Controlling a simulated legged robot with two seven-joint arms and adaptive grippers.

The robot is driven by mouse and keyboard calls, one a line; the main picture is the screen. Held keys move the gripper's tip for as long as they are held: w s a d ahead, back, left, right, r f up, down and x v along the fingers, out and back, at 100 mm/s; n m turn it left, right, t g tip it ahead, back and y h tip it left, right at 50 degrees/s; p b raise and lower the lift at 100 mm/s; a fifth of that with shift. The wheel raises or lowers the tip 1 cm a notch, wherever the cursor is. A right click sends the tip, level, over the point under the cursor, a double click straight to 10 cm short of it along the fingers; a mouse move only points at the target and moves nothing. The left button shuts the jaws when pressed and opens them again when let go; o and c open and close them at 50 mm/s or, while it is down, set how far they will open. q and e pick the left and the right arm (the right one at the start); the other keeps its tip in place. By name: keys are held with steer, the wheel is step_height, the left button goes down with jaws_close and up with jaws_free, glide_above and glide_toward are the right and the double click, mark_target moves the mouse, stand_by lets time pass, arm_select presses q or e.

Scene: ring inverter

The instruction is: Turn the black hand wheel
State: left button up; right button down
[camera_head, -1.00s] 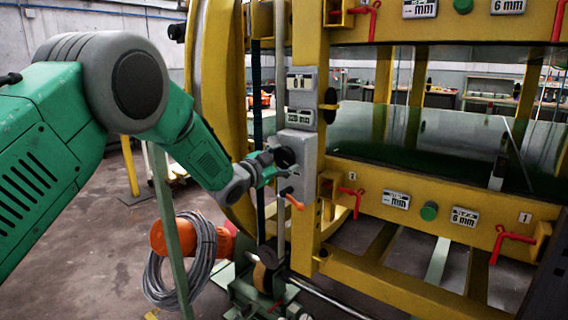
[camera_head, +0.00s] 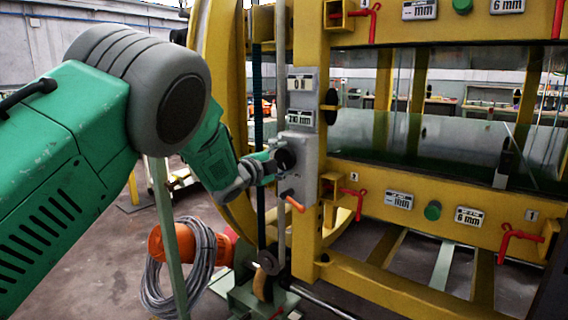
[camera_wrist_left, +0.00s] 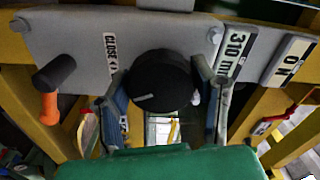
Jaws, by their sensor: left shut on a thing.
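The black hand wheel (camera_head: 285,158) is a round knob on a grey metal box (camera_head: 303,150) fixed to the yellow frame. In the left wrist view the wheel (camera_wrist_left: 160,80) fills the middle, with a light mark line on its face. My left gripper (camera_head: 271,163) comes in from the left at the wheel. In the left wrist view its fingers (camera_wrist_left: 163,92) stand on both sides of the wheel and are shut on it. My right gripper does not show.
A lever with an orange grip (camera_head: 295,204) sits just below the wheel; it also shows in the wrist view (camera_wrist_left: 50,107). A label reading about 310 mm (camera_head: 299,118) is above the wheel. A green post (camera_head: 167,235) and an orange reel with grey cable (camera_head: 190,250) stand below my arm.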

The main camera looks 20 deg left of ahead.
arm_select(q)
steer(key=shift+s+f, duration=0.1)
steer(key=shift+f, duration=0.45)
steer(key=o, duration=1)
steer(key=shift+o, duration=0.9)
steer(key=shift+r, duration=0.25)
steer(key=v, duration=1.1)
steer(key=shift+s+a, duration=0.15)
steer(key=shift+s, duration=0.25)
